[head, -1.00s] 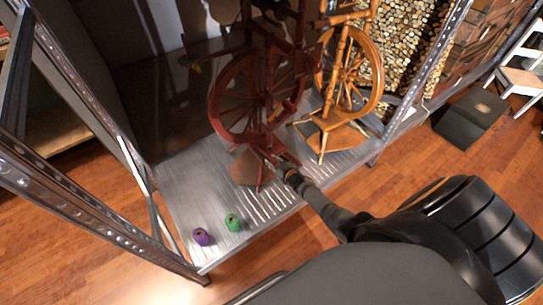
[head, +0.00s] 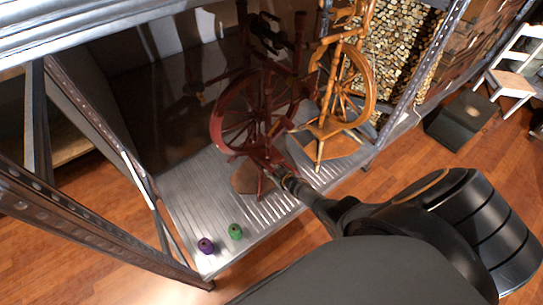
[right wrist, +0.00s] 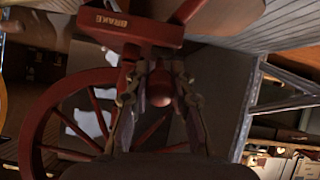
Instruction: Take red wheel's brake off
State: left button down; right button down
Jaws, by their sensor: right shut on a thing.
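The dark red spinning wheel (head: 217,122) stands on the metal shelf, left of the orange one. My right gripper (head: 277,172) is low at its front, near the base. In the right wrist view, a red part lettered BRAKE (right wrist: 125,27) lies just beyond the fingers, with the red wheel's rim (right wrist: 33,125) to the left. My right gripper (right wrist: 157,88) is shut on a round red knob (right wrist: 160,92), one finger on each side. How the knob joins the lettered part is not clear. My left gripper is not in view.
An orange spinning wheel (head: 372,95) stands close to the right. A purple spool (head: 206,246) and a green spool (head: 235,232) stand near the shelf's front left. Metal rack posts (head: 90,120) flank the shelf. A dark box (head: 460,118) is on the floor at right.

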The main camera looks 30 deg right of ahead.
jog(key=c, duration=1.1)
grip_release()
jog(key=shift+c, duration=0.2)
jog(key=shift+s, duration=0.1)
jog(key=shift+s+r, duration=0.1)
jog(key=shift+s, duration=0.2)
jog(key=v, duration=1.1)
jog(key=shift+r, duration=0.2)
jog(key=s+d+f+m+g+h+p, duration=0.1)
jog(key=s+f+g+p, duration=0.3)
jog(key=s, duration=0.5)
jog(key=s+f+m+g+h+p, duration=0.1)
jog(key=s+f+h+p, duration=0.1)
jog(key=s+f+p, duration=0.35)
jog(key=s+a+f+g+y, duration=0.1)
jog(key=s+a+f+g, duration=0.1)
jog(key=s, duration=0.8)
jog(key=s+a+f+g+p, duration=0.1)
jog(key=s+a+f+g, duration=0.1)
jog(key=s, duration=0.8)
jog(key=shift+s+a+f+g+y, duration=0.3)
jog(key=shift+a+g+y, duration=0.1)
jog(key=shift+a+g, duration=0.25)
